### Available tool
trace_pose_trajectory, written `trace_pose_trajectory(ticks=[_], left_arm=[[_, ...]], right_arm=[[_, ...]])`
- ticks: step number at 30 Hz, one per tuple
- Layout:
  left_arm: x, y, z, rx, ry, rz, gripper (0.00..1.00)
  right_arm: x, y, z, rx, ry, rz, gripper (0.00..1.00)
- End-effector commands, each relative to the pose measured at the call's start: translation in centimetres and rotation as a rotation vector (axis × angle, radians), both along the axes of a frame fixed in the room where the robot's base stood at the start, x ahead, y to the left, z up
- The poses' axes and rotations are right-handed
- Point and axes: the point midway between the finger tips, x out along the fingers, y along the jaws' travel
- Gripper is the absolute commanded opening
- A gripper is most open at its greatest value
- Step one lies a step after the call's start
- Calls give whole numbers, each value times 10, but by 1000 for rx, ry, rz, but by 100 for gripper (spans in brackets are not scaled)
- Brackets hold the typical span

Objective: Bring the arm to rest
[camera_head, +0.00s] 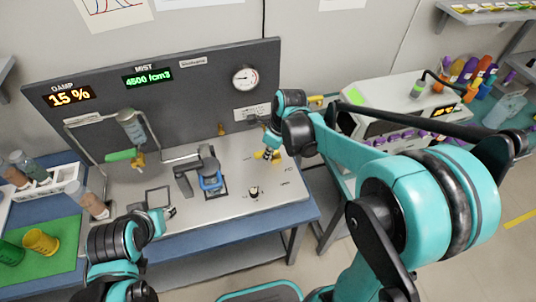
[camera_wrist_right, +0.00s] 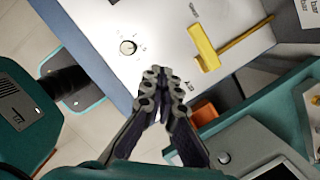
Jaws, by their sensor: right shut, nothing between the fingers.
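My right arm reaches in from the right in the head view. Its gripper (camera_head: 270,142) points down over the right part of the grey bench top. In the right wrist view the fingers (camera_wrist_right: 160,85) are together with nothing between them. They are apart from the yellow T-shaped handle (camera_wrist_right: 207,48) and the small round knob (camera_wrist_right: 128,47). My left arm comes in at the lower left of the head view. Its gripper (camera_head: 168,213) is small there, near the bench's front edge, and its finger gap cannot be made out.
The bench back panel (camera_head: 200,85) carries lit displays reading 15 % and 4500 /cm3, and a round gauge (camera_head: 245,78). A blue-and-grey device (camera_head: 211,182) stands mid-bench. A green mat (camera_head: 62,262) with yellow and green cups lies left. A white machine (camera_head: 395,100) stands right.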

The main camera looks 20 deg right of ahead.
Motion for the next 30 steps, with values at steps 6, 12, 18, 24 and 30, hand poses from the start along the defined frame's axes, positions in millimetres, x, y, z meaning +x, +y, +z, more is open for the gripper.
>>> trace_pose_trajectory(ticks=[6,12,18,24,30], left_arm=[[0,0,0,0,0,0,40],[0,0,-1,0,0,0,40],[0,0,-7,0,0,0,40],[0,0,-14,0,0,0,40],[0,0,-21,0,0,0,40]], right_arm=[[0,0,0,0,0,0,0],[-3,0,2,-9,-13,34,0],[-32,-7,22,-124,-149,402,0],[-78,-18,41,-367,-326,999,0],[-121,-28,43,-664,-428,1586,0]])
